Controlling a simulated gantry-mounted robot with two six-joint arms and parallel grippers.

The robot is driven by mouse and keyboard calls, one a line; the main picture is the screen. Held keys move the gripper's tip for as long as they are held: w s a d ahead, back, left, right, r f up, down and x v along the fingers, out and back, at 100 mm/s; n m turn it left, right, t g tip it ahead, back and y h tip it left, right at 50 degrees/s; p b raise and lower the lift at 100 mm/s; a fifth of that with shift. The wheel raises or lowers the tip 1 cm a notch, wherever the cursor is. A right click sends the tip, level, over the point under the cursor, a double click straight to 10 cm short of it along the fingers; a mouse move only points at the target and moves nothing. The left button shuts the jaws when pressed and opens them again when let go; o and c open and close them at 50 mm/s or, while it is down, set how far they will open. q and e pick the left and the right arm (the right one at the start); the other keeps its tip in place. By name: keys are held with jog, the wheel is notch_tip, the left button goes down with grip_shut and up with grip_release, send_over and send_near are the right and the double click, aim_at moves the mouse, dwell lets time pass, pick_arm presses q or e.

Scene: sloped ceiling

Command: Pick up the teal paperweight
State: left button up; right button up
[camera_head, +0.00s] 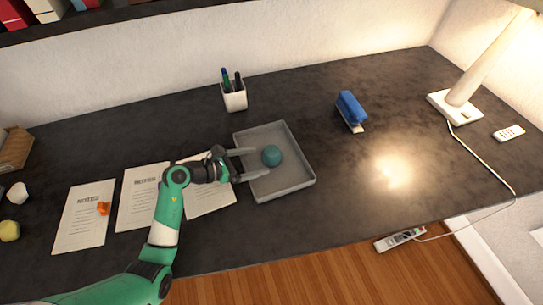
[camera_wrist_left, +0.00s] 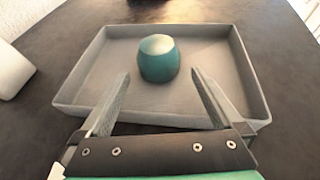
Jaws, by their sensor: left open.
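The teal paperweight (camera_head: 271,155) is a small rounded piece inside a shallow grey tray (camera_head: 292,186) on the dark desk. In the left wrist view the paperweight (camera_wrist_left: 158,60) stands in the tray (camera_wrist_left: 85,75), ahead of my fingertips and between their lines. My left gripper (camera_head: 248,164) is open and empty, reaching over the tray's left wall with a finger on either side of the gap facing the paperweight. It also shows in the left wrist view (camera_wrist_left: 160,82). The fingers appear apart from the paperweight. My right gripper is not seen.
A white pen cup (camera_head: 234,98) stands behind the tray. Sheets of notes (camera_head: 84,216) lie left, one with an orange object (camera_head: 103,208). A lamp (camera_head: 456,105) stands at right.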

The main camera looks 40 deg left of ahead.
aim_at(263, 158)
pick_arm(q)
jog(key=b+x, duration=0.1)
jog(key=x, duration=0.3)
jog(key=shift+w, duration=0.45)
jog(key=shift+r, duration=0.1)
grip_shut()
